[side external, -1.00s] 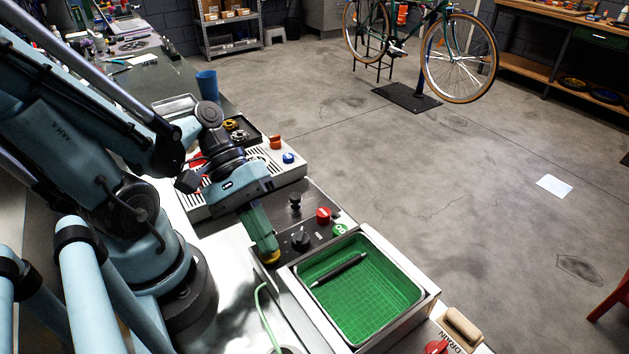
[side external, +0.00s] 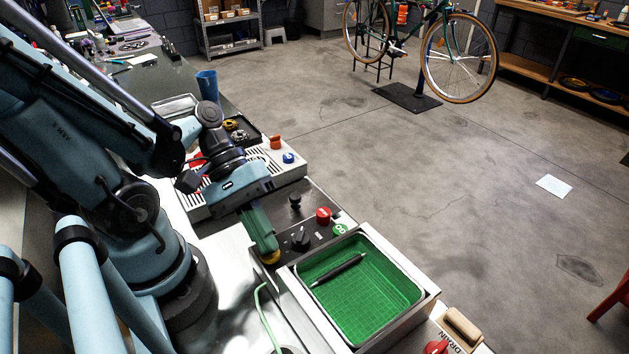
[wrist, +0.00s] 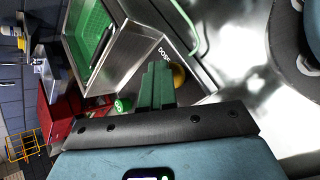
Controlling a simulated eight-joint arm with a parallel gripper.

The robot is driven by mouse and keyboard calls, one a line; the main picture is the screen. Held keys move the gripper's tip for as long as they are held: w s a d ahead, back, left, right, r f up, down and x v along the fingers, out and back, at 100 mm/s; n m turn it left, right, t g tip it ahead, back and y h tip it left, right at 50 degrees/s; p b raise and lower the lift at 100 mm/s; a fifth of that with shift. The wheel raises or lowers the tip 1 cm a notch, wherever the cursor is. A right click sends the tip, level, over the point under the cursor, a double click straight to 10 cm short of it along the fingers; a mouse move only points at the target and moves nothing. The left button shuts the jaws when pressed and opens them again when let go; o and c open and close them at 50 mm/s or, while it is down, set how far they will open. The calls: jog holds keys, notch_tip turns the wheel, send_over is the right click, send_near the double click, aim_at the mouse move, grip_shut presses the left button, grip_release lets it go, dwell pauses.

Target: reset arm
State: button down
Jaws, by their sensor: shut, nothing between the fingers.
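My gripper (side external: 263,248) has green fingers that are shut with nothing between them. In the side external view it points down over the left end of the black control panel (side external: 320,248), close to a yellow knob (side external: 270,257). I cannot tell whether it touches the knob. The wrist view shows the shut fingers (wrist: 158,68) side by side, with the yellow knob (wrist: 178,75) partly hidden beside them.
A green-lined basin (side external: 380,300) holding a black pen-like rod (side external: 338,269) stands just right of my gripper. The panel carries a red knob (side external: 323,215) and black knobs. A blue cup (side external: 207,85) stands farther back. A green hose (side external: 262,310) lies in front.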

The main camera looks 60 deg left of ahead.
jog(key=shift+f, duration=0.55)
jog(key=shift+a+r, duration=0.1)
jog(key=shift+r, duration=3.4)
